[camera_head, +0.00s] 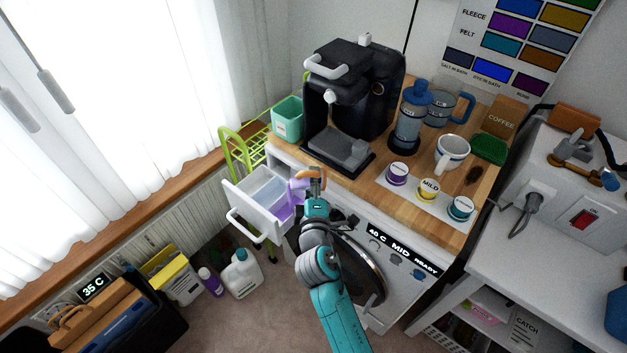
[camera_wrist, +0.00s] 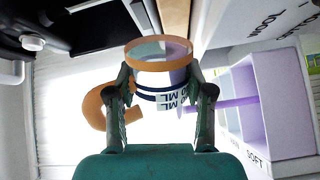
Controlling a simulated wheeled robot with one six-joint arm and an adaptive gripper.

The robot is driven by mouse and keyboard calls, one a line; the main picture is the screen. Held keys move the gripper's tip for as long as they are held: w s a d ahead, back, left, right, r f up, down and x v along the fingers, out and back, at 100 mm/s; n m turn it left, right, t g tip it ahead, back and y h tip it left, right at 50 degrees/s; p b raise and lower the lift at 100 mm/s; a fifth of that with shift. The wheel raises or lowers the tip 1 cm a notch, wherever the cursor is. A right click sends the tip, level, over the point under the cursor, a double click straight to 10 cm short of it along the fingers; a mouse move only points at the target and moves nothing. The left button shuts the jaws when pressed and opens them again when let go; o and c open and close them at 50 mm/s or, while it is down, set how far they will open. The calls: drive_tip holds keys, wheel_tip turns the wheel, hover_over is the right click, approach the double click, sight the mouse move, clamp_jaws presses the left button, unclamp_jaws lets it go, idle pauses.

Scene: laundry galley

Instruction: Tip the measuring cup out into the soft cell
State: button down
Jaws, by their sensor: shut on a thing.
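My gripper (camera_head: 314,188) is shut on the measuring cup (camera_head: 314,172), beside the coffee machine and over the drawer's inner edge. In the wrist view, my gripper (camera_wrist: 160,108) has a finger on each side of the clear cup (camera_wrist: 150,80), which has an orange rim, orange handle and ML marks. The cup looks tipped on its side. A purple streak, apparently liquid, runs from it to the drawer. The white drawer (camera_head: 246,212) is pulled out, with a purple cell (camera_head: 279,212) nearest the cup. In the wrist view, the drawer (camera_wrist: 284,145) shows a SOFT label.
The coffee machine (camera_head: 350,100) and a teal container (camera_head: 287,119) stand on the wooden top (camera_head: 385,160) behind the drawer. A green rack (camera_head: 245,150) is left of it. Bottles, including a white jug (camera_head: 242,273), stand on the floor below.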

drive_tip(key=shift+s+a+r+n, duration=0.1)
drive_tip(key=shift+a+r+n, duration=0.15)
drive_tip(key=shift+n, duration=0.5)
drive_tip(key=shift+w+a+r+n, duration=0.1)
drive_tip(key=shift+a+r+n, duration=0.2)
drive_tip(key=shift+n, duration=0.4)
drive_tip(key=shift+s+a+r+n, duration=0.1)
drive_tip(key=shift+r+n, duration=0.25)
drive_tip(key=shift+n, duration=0.4)
